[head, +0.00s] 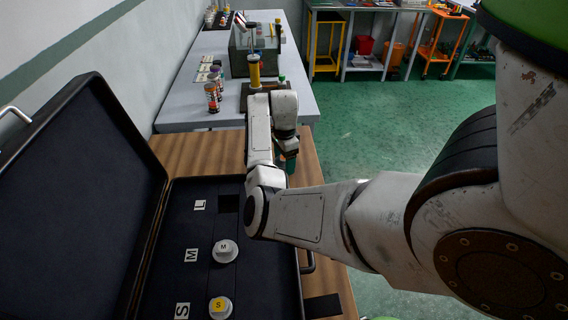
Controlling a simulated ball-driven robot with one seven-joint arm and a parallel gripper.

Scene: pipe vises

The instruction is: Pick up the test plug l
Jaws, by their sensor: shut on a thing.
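The open black case (188,245) on the wooden table has places marked L, M and S. The square L recess (229,203) is empty. My gripper (290,158) is beyond the case, at the end of my bent arm and pointing down. It is small and dark with a green tint. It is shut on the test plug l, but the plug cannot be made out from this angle.
The M plug (225,251) and the S plug (220,307) sit in the case. The raised lid (75,190) stands at the left. A grey bench (185,105) beyond holds a yellow cylinder (254,72), small jars (212,97) and a box (240,60). Green floor lies open at the right.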

